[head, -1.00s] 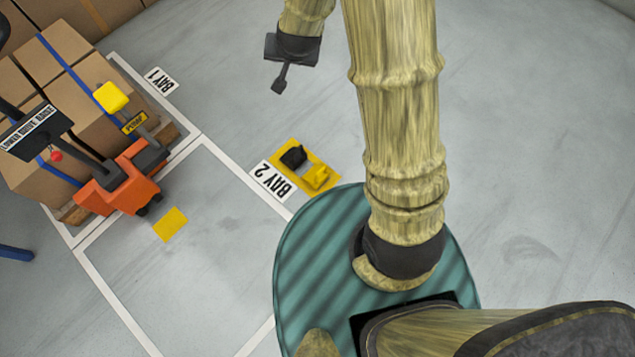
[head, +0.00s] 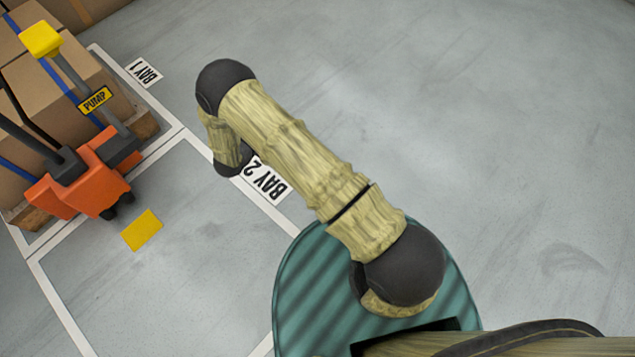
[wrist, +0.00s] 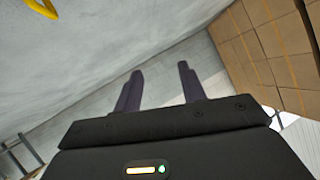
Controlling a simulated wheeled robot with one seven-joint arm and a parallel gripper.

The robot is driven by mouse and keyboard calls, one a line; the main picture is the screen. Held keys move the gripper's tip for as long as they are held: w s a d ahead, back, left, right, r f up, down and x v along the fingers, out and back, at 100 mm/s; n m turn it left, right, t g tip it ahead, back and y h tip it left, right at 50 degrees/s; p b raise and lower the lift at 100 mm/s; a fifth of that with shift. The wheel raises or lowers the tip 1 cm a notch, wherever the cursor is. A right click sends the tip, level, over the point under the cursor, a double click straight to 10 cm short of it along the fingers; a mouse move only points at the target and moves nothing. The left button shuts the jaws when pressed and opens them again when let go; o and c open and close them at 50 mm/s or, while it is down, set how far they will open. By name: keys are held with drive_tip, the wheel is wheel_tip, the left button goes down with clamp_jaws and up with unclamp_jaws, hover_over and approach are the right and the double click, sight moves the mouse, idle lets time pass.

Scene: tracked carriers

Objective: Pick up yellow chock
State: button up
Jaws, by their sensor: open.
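The yellow chock does not show in the head view, where my arm covers the floor beside the BAY 2 label (head: 266,182). My gripper (wrist: 158,68) shows in the wrist view with its two dark fingers apart and nothing between them. In the head view my arm bends over toward BAY 2, and the fingers are hidden. A yellow curved piece (wrist: 41,7) is cut off at the top left of the wrist view; I cannot tell what it is.
An orange pallet truck (head: 82,182) with a yellow-topped PUMP lever stands by stacked cartons (head: 38,85) at left. A yellow floor patch (head: 142,230) lies in the white-lined bay. The floor at right is clear. Cartons (wrist: 265,50) show at right in the wrist view.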

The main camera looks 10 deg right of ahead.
drive_tip(key=s+d+f+m+h+b, duration=0.1)
drive_tip(key=s+f+h+b, duration=0.2)
drive_tip(key=f, duration=0.8)
drive_tip(key=s+d+f+m+h+b, duration=0.1)
drive_tip(key=s+f+h+b, duration=0.3)
drive_tip(key=s+f+b, duration=0.4)
drive_tip(key=s+d+f, duration=0.1)
drive_tip(key=s+f, duration=0.2)
drive_tip(key=shift+s+f+b, duration=0.25)
drive_tip(key=shift+f+b, duration=0.05)
drive_tip(key=shift+f, duration=0.1)
drive_tip(key=b+x, duration=0.5)
drive_tip(key=x, duration=0.7)
drive_tip(key=shift+d, duration=0.1)
